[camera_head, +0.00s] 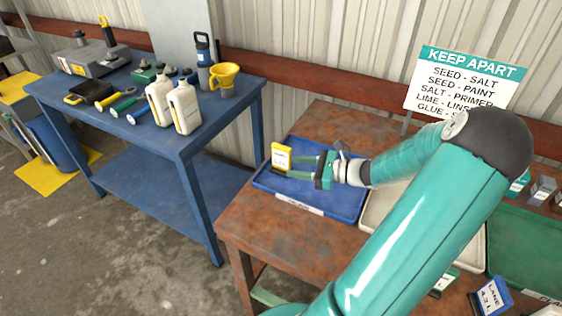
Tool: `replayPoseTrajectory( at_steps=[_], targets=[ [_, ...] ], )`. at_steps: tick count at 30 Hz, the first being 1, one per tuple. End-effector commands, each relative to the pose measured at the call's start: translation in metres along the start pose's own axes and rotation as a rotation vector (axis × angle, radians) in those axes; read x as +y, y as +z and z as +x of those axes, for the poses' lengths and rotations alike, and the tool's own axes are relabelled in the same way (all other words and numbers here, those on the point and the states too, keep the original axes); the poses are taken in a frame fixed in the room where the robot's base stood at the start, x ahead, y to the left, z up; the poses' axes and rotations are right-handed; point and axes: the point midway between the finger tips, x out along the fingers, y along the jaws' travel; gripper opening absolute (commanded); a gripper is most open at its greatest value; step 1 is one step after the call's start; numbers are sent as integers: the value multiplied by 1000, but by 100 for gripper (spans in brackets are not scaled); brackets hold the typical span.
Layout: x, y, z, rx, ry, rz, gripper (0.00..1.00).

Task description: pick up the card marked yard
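A small yellow-edged card (281,153) with a pale face stands upright at the left part of the blue tray (318,205); its lettering is too small to read. My gripper (289,168) reaches over the tray from the right, its two green fingers visibly apart. Their tips are at the card, one seeming to pass behind it and one in front near its lower edge. I cannot tell whether they touch it. A blue card (490,297) at the bottom right seems to read "LANE". No card reading "yard" can be made out.
The rusty table (265,235) also bears a cream tray (376,212) and a green tray (525,250), partly behind my arm. A sign (465,80) stands at the back. A blue bench (190,140) with bottles (184,107) and tools is at left, across a gap.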

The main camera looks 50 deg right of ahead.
Motion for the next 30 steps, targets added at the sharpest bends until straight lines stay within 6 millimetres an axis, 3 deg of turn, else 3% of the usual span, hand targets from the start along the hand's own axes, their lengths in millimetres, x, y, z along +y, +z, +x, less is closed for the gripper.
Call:
replayPoseTrajectory(
  at_steps=[3,8,11,21,30],
  targets=[
    [-22,-6,-32,-92,-116,75,40],
    [-36,-8,-48,-148,-183,114,40],
    [-39,-7,-39,-152,-186,117,40],
    [-50,1,22,-149,-183,116,40],
    [-53,7,49,-149,-182,117,40]
  ],
)
